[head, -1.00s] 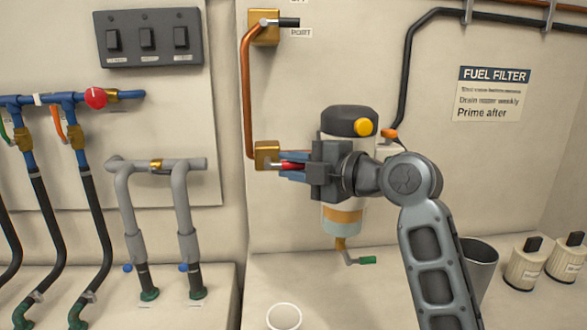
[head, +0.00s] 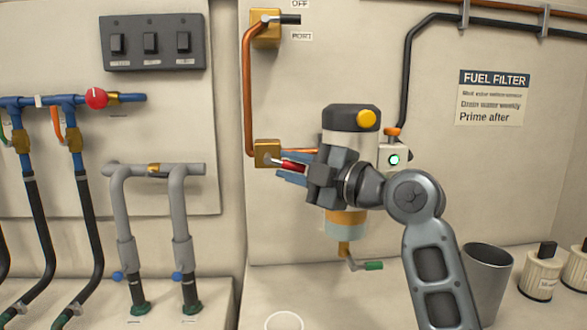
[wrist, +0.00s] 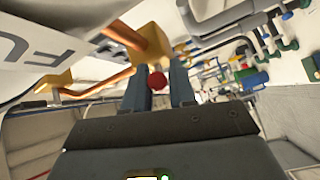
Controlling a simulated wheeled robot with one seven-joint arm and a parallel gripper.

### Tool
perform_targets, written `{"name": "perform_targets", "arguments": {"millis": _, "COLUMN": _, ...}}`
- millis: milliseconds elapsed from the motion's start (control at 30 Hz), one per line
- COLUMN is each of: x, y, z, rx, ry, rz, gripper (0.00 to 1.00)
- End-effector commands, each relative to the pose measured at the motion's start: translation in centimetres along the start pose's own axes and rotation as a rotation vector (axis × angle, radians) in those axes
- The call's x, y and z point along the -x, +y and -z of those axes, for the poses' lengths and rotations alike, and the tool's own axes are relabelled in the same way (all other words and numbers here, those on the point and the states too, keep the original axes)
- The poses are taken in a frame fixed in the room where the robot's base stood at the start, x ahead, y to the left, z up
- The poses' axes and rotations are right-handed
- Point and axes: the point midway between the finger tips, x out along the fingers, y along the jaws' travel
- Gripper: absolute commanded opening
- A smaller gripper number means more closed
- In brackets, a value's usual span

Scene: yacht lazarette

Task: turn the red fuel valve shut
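The red fuel valve has a brass body (head: 267,153) on the wall at the foot of a copper pipe, and a red lever handle (head: 292,166). The lever points right and slightly down. My gripper (head: 292,168) is around the red handle, one finger above and one below, and appears shut on it. In the wrist view the rounded red handle end (wrist: 157,80) sits between the two fingers, with the brass body (wrist: 152,45) beyond. Part of the handle is hidden by the fingers.
The fuel filter (head: 346,120) is right behind my gripper. A small box with a green light (head: 394,159) is beside it. Another brass valve (head: 265,28) with a black lever is above. Grey pipes (head: 180,200) stand to the left; a grey cup (head: 487,285) is at lower right.

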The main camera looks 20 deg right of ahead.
Motion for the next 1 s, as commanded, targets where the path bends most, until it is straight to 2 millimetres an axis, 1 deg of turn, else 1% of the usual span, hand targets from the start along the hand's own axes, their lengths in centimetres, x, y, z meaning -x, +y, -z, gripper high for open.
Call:
{"name": "perform_targets", "arguments": {"millis": 33, "x": 0.0, "y": 0.0, "z": 0.0, "rx": 0.0, "ry": 0.0, "rz": 0.0, "gripper": 0.31}}
{"name": "perform_targets", "arguments": {"millis": 133, "x": 0.0, "y": 0.0, "z": 0.0, "rx": 0.0, "ry": 0.0, "rz": 0.0, "gripper": 0.4}}
{"name": "perform_targets", "arguments": {"millis": 167, "x": 0.0, "y": 0.0, "z": 0.0, "rx": 0.0, "ry": 0.0, "rz": 0.0, "gripper": 0.42}}
{"name": "perform_targets", "arguments": {"millis": 367, "x": 0.0, "y": 0.0, "z": 0.0, "rx": 0.001, "ry": 0.0, "rz": 0.0, "gripper": 0.42}}
{"name": "perform_targets", "arguments": {"millis": 467, "x": 0.5, "y": 0.0, "z": -0.1, "rx": 0.001, "ry": -0.001, "rz": -0.001, "gripper": 0.42}}
{"name": "perform_targets", "arguments": {"millis": 567, "x": 1.6, "y": -0.1, "z": -0.2, "rx": 0.001, "ry": -0.003, "rz": -0.002, "gripper": 0.42}}
{"name": "perform_targets", "arguments": {"millis": 800, "x": 5.6, "y": -0.1, "z": -0.1, "rx": 0.002, "ry": -0.002, "rz": -0.002, "gripper": 0.42}}
{"name": "perform_targets", "arguments": {"millis": 900, "x": 6.8, "y": -0.1, "z": -0.1, "rx": 0.001, "ry": -0.002, "rz": -0.001, "gripper": 0.42}}
{"name": "perform_targets", "arguments": {"millis": 1000, "x": 7.5, "y": -0.1, "z": -0.1, "rx": 0.001, "ry": -0.001, "rz": -0.001, "gripper": 0.42}}
